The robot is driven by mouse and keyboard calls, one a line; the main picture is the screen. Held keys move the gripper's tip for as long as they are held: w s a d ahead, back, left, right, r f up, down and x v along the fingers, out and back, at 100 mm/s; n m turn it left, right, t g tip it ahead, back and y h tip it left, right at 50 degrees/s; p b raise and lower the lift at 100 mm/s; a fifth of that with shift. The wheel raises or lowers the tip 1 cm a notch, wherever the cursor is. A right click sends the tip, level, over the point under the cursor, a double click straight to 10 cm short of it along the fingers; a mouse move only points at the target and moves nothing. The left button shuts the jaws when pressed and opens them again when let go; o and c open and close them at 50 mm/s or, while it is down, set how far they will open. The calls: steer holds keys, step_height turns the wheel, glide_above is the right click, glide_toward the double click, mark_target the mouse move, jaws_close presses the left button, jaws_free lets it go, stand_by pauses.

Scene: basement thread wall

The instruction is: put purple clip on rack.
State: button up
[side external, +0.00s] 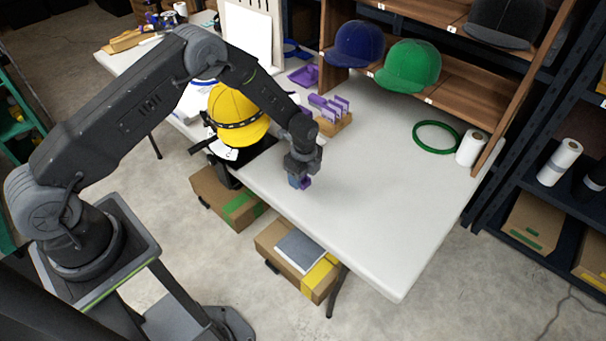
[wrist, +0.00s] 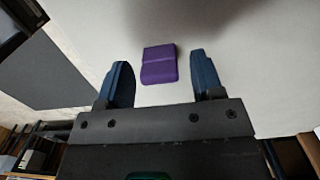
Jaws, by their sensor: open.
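A purple clip (wrist: 159,64) lies on the white table (side external: 370,230). In the wrist view it sits between and slightly beyond the two blue fingertips of my gripper (wrist: 160,80), with a gap on each side. In the side external view my gripper (side external: 299,182) points down near the table's front edge, and a bit of the purple clip (side external: 306,183) shows beside the fingers. My gripper is open and empty. A small wooden rack (side external: 334,124) stands on the table behind my gripper, with several purple clips (side external: 328,106) upright on it.
A yellow cap (side external: 238,108) on a dark stand is left of my gripper. A green ring (side external: 437,137) and a white roll (side external: 471,148) lie at the right. A shelf with caps (side external: 408,66) stands behind. The table's front right is clear.

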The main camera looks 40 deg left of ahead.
steer(key=shift+r, duration=0.15)
steer(key=s+r+n+t, duration=0.1)
steer(key=s+r+n, duration=0.2)
steer(key=r, duration=0.8)
steer(key=s+r+n+t, duration=0.1)
steer(key=s+r+n, duration=0.15)
steer(key=r, duration=0.75)
steer(key=s+r+n, duration=0.2)
steer(key=s+r, duration=0.2)
steer(key=r, duration=0.7)
steer(key=s+r+n+t, duration=0.1)
steer(key=s+r+n, duration=0.2)
steer(key=s, duration=0.7)
steer(key=s+r+n+t, duration=0.2)
steer(key=s+r+n, duration=0.1)
steer(key=s+n, duration=0.4)
steer(key=s, duration=0.3)
steer(key=shift+a+r+t, duration=0.3)
steer(key=shift+a+r, duration=0.05)
steer(key=shift+n, duration=0.25)
steer(key=shift+c, duration=0.3)
